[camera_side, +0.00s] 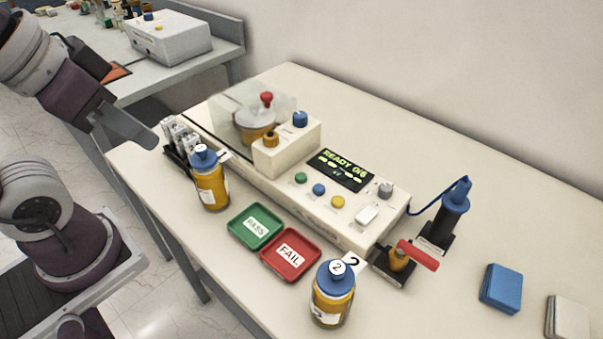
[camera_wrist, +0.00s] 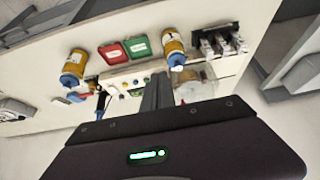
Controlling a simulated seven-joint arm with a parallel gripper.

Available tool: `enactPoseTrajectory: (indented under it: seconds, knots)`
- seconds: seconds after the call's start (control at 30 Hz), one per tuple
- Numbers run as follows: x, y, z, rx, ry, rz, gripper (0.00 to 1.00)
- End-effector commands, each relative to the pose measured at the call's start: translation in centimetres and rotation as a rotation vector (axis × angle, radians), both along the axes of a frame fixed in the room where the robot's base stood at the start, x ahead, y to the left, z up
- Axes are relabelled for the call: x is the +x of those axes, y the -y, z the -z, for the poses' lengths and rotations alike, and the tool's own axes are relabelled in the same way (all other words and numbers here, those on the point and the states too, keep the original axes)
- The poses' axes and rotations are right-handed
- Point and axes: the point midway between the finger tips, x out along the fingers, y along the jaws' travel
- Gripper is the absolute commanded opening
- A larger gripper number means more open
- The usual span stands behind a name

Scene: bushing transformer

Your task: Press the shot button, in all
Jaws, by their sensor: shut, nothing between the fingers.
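The cream tester console (camera_side: 300,200) stands on the table with a lit display (camera_side: 341,170) reading "READY 0/" and a last digit I cannot make out surely. Below it are a green button (camera_side: 301,178), a blue button (camera_side: 319,189), a yellow button (camera_side: 338,202) and a white rectangular key (camera_side: 367,214). I cannot read which is the shot button. My gripper (camera_side: 150,138) is shut and empty, above the table's left end, away from the buttons. In the wrist view my gripper's fingers (camera_wrist: 158,82) point toward the console (camera_wrist: 125,80).
Two blue-capped bottles (camera_side: 210,185) (camera_side: 332,295), a green PASS tray (camera_side: 255,227) and a red FAIL tray (camera_side: 290,253) stand in front. A vial rack (camera_side: 180,142) lies near my gripper.

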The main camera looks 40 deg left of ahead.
Motion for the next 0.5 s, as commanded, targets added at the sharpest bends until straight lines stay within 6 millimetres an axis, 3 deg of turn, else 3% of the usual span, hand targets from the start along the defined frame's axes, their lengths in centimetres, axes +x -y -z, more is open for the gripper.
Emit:
enactPoseTrajectory:
  seconds: [0.37, 0.5]
  knots:
    - [0.0, 0.0, 0.0, 0.0, 0.0, 0.001, 0.0]
    - [1.1, -0.9, 0.3, 0.144, -0.018, 0.175, 0.0]
